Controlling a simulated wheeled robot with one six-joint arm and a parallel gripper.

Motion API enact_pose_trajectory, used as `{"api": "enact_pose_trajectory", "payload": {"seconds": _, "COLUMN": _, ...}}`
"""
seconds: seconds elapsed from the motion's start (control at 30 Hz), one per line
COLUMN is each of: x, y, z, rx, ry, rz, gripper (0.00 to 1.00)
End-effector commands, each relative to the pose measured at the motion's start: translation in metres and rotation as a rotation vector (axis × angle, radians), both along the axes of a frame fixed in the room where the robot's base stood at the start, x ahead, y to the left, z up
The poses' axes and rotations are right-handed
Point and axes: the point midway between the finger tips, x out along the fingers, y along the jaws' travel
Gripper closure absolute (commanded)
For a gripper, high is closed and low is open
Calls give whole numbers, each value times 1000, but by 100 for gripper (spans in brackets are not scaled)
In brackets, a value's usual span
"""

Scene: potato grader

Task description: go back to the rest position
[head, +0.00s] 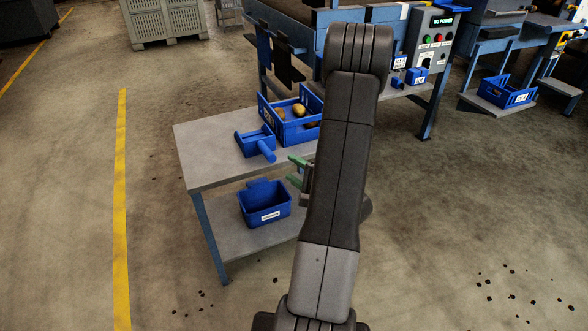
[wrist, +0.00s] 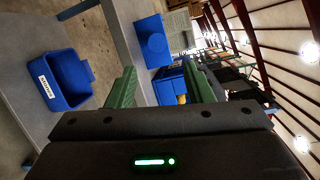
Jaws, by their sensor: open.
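My gripper (head: 298,172) is partly hidden behind my arm in the head view, with its green fingers showing at the right end of the grey table (head: 205,155). In the wrist view my gripper (wrist: 160,90) is open, its two green fingers well apart with nothing between them close by. Beyond the fingers the wrist view shows a blue scoop-like holder (wrist: 152,42) and a blue crate (wrist: 168,86).
On the table top are the blue holder (head: 254,143) and the blue crate (head: 292,132) with potatoes. A labelled blue bin (head: 264,204) stands on the lower shelf. Behind is the grader with its control panel (head: 429,42). Open floor lies left, beyond the yellow line (head: 121,200).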

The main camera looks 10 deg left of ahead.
Motion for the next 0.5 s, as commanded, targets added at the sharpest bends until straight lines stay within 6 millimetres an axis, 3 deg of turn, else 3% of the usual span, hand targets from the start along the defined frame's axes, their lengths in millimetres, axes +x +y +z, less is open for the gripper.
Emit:
{"api": "enact_pose_trajectory", "payload": {"seconds": 0.27, "x": 8, "y": 10, "z": -2, "rx": -1, "ry": 0, "rz": 3, "gripper": 53}}
{"api": "enact_pose_trajectory", "payload": {"seconds": 0.5, "x": 32, "y": 38, "z": -5, "rx": -1, "ry": -1, "rz": 5, "gripper": 53}}
